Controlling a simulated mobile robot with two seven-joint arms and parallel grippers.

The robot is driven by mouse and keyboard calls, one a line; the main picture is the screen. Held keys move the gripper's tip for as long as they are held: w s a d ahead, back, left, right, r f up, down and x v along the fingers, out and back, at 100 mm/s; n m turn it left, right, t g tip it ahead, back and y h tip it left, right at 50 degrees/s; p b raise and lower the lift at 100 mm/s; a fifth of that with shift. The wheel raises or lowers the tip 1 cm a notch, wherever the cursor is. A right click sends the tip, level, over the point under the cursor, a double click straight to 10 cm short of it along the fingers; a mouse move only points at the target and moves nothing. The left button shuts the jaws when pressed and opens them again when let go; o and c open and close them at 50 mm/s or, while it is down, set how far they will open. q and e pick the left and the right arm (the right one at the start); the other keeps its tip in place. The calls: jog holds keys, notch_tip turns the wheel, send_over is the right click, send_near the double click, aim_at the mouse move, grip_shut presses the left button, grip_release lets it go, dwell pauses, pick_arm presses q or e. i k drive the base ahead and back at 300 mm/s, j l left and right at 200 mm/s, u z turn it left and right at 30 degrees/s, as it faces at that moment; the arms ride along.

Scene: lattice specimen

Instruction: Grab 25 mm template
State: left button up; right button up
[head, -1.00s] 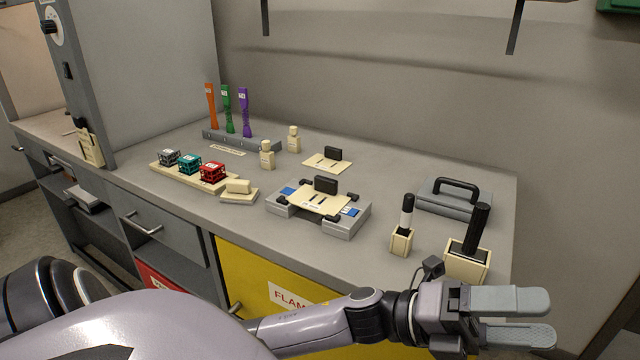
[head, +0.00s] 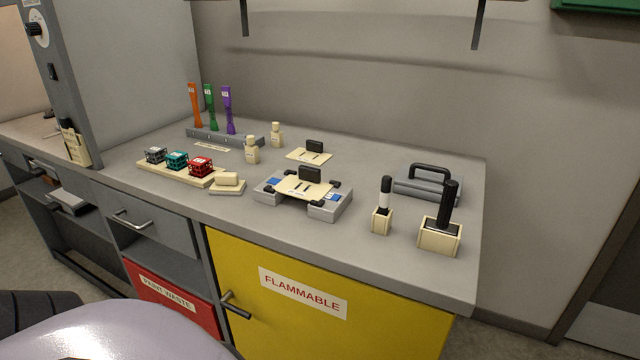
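Two flat cream plates with black block handles look like templates. One plate (head: 291,184) lies across a grey fixture (head: 329,208) with blue patches and black clamps, mid-bench. The other plate (head: 301,155) lies flat on the bench just behind it. Their markings are too small to read, so I cannot tell which is the 25 mm one. Neither of my grippers is in view.
Red (head: 200,167), teal (head: 177,160) and dark lattice cubes sit on a cream board at left. Orange, green and purple specimens stand in a grey rack (head: 245,140). Brushes in holders (head: 439,238) and a handled grey block (head: 408,188) stand at right.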

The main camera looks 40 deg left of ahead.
aim_at(311, 176)
jog(key=i+l+u, duration=0.15)
jog(key=u, duration=1.45)
jog(key=i+j+z, duration=0.15)
jog(key=j+z, duration=0.15)
jog(key=z, duration=0.15)
jog(key=i+j+z, duration=0.15)
jog(key=j+z, duration=0.3)
jog(key=l, duration=0.15)
